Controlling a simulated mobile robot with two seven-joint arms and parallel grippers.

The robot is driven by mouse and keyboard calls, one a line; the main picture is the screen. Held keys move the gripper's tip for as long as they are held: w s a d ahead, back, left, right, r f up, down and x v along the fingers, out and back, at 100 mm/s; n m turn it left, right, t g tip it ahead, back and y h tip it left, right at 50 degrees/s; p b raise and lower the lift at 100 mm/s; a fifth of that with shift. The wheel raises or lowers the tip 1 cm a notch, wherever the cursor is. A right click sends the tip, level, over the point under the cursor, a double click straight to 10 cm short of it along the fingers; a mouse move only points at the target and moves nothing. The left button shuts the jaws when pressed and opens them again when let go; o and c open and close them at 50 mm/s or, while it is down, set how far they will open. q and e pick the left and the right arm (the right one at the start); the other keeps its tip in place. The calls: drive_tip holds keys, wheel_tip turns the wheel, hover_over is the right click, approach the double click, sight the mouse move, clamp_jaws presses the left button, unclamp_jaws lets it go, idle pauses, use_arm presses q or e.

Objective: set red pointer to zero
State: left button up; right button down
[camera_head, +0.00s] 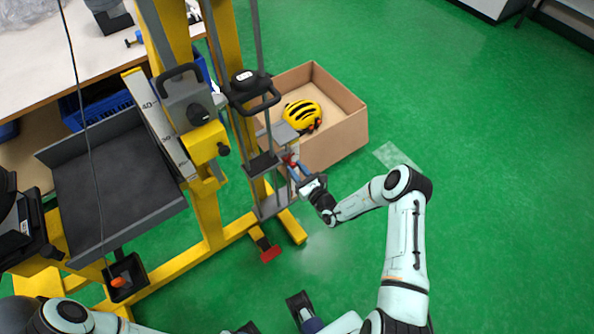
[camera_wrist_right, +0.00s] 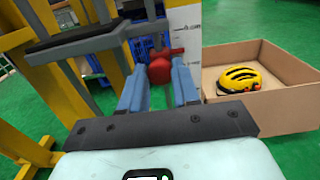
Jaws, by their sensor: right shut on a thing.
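The red pointer (camera_head: 290,158) sits low on the drop tower's front, beside its guide rods. My right gripper (camera_head: 297,168) is at it, its blue fingers on either side. In the right wrist view the red pointer (camera_wrist_right: 160,70) shows between the blue fingertips (camera_wrist_right: 157,82), and the gripper is shut on it. A white strip with dark marks (camera_wrist_right: 185,35) stands just behind the pointer; its numbers are too small to read.
The yellow tower frame (camera_head: 210,215) and a black handled carriage (camera_head: 250,90) stand close to the right gripper. A cardboard box (camera_head: 340,140) with a yellow helmet (camera_head: 302,115) is just behind it. A red pedal (camera_head: 270,254) lies low in front. Green floor is free to the right.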

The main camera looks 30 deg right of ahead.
wheel_tip(320, 180, up, 3)
drive_tip(key=shift+w+p, duration=0.1)
drive_tip(key=shift+p, duration=0.8)
drive_tip(key=c, duration=0.8)
unclamp_jaws()
drive_tip(key=shift+s+f, duration=0.1)
drive_tip(key=shift+s, duration=0.15)
drive_tip(key=s+d, duration=0.1)
drive_tip(key=s, duration=1.2)
